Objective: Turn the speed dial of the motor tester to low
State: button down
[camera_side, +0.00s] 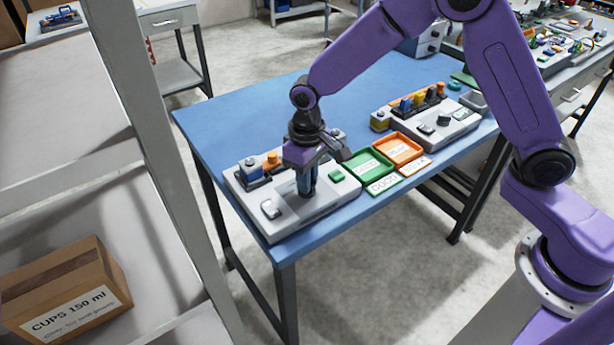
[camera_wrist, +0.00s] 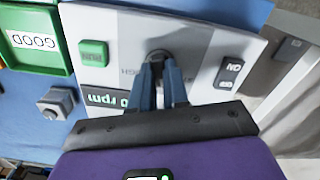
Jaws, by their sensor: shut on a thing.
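The motor tester (camera_side: 325,203) is a pale grey panel at the near left end of the blue table. In the wrist view its face (camera_wrist: 120,25) shows a green button (camera_wrist: 93,53), a rocker switch (camera_wrist: 230,72) and a dark rpm display (camera_wrist: 106,99). The dark speed dial (camera_wrist: 159,56) sits mid-panel, with part of a HIGH label beside it. My gripper (camera_side: 306,188) points down over the panel. In the wrist view its blue fingers (camera_wrist: 161,72) are shut on the dial, one on each side. The fingers hide most of the dial, so its setting cannot be read.
A green GOOD tray (camera_side: 367,166) and an orange tray (camera_side: 399,149) stand right of the tester. Another panel with a dark knob (camera_side: 444,118) is farther right. A grey block with a button (camera_wrist: 56,103) shows in the wrist view. The table's back left is clear.

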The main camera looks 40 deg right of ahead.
jog(key=c, duration=1.1)
grip_release()
notch_tip(320, 180, up, 18)
jog(key=shift+f, duration=0.25)
jog(key=shift+s, duration=0.1)
jog(key=s+d+f+n, duration=0.2)
jog(key=s+d, duration=0.3)
jog(key=s, duration=0.4)
jog(key=s+d+f+n, duration=0.2)
jog(key=s+d, duration=0.3)
jog(key=s, duration=0.4)
jog(key=s+d+f+n, duration=0.2)
jog(key=s+d+n, duration=0.2)
jog(key=s, duration=0.5)
jog(key=shift+s+d+f+n, duration=0.1)
jog(key=shift+s+d+n, duration=0.05)
jog(key=shift+d, duration=0.4)
jog(key=shift+s+d+f+n, duration=0.1)
jog(key=shift+s+d+n, duration=0.05)
jog(key=shift+d, duration=0.4)
